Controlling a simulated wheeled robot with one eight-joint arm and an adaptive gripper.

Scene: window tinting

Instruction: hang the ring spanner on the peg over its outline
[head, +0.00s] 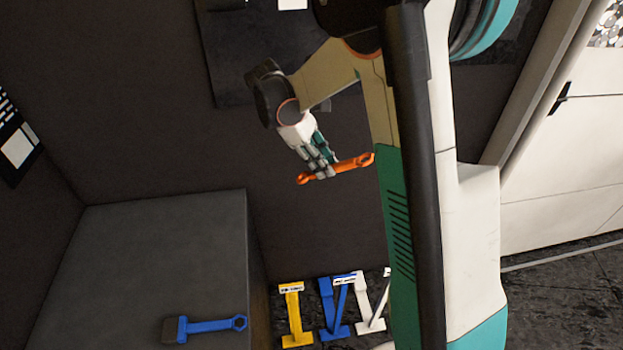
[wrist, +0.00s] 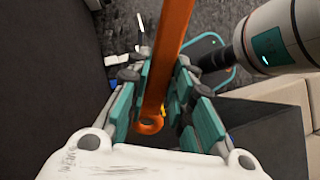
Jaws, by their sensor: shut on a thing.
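My gripper (head: 318,168) is shut on an orange spanner (head: 350,164) and holds it in the air in front of the dark wall. The spanner lies nearly level in the head view, its right end slightly higher and close to my arm. In the wrist view the orange shank (wrist: 171,45) passes between the teal finger pads, with a ring end (wrist: 150,125) near the palm. A dark panel (head: 232,70) hangs on the wall above and behind the gripper, partly hidden by my arm. No peg or spanner outline can be made out.
A dark bench (head: 150,260) stands at lower left with a blue-handled tool (head: 210,325) on it. Yellow (head: 294,315), blue (head: 330,308) and white (head: 366,300) tools stand low by the wall. A white cabinet (head: 560,170) is at right. Air left of the gripper is clear.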

